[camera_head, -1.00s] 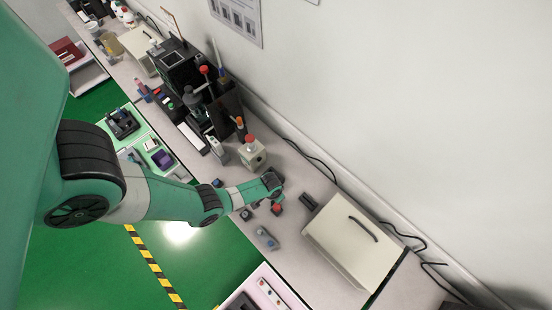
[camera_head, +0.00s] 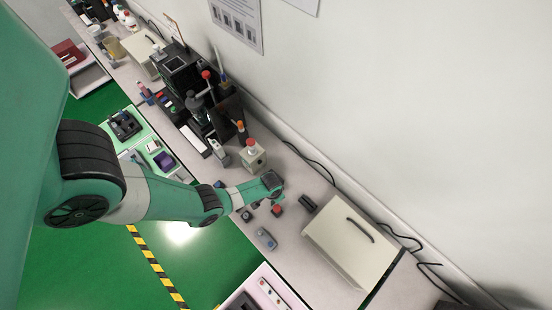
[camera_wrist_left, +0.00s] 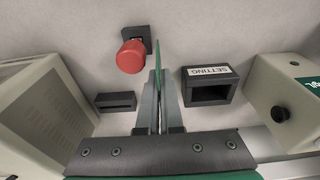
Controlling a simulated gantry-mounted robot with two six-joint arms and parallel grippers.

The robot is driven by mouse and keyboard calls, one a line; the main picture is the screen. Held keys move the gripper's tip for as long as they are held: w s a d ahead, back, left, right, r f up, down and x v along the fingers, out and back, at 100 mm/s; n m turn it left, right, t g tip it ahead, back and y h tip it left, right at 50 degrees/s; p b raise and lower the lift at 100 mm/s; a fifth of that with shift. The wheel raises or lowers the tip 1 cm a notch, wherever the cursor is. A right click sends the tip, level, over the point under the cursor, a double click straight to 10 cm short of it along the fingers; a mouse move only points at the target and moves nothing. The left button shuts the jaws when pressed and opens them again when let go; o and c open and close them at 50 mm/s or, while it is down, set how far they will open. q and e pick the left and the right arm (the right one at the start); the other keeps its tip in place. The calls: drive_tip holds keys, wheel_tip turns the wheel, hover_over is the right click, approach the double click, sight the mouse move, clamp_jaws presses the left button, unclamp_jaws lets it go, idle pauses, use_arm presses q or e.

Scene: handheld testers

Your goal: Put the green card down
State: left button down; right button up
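The green card (camera_wrist_left: 159,55) shows edge-on as a thin upright strip in the left wrist view. My left gripper (camera_wrist_left: 159,82) is shut on its lower part, and the card stands out beyond the fingertips. To its right is a black open-fronted holder labelled SETTING (camera_wrist_left: 208,88). To its left is a red button (camera_wrist_left: 130,57) on a dark base. In the head view my left gripper (camera_head: 272,184) is over the bench; its fingers and the card are too hidden to make out. I cannot tell whether the card touches the bench. My right gripper is not in view.
A slotted black block (camera_wrist_left: 115,101) lies left of the gripper. A large beige box (camera_head: 352,240) stands to the right in the head view, and a small box with a red knob (camera_head: 253,155) stands behind. A small grey-blue device (camera_head: 266,239) lies in front.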

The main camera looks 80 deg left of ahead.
use_arm(q)
drive_tip(key=s+d+r+p, duration=0.2)
drive_tip(key=s+r+p, duration=0.2)
drive_tip(key=s+r, duration=0.1)
drive_tip(key=s+d+r+p, duration=0.3)
drive_tip(key=s+r+p, duration=0.2)
drive_tip(key=s, duration=0.2)
drive_tip(key=shift+s+d+r, duration=0.15)
drive_tip(key=shift+s+d, duration=0.15)
drive_tip(key=shift+s, duration=0.1)
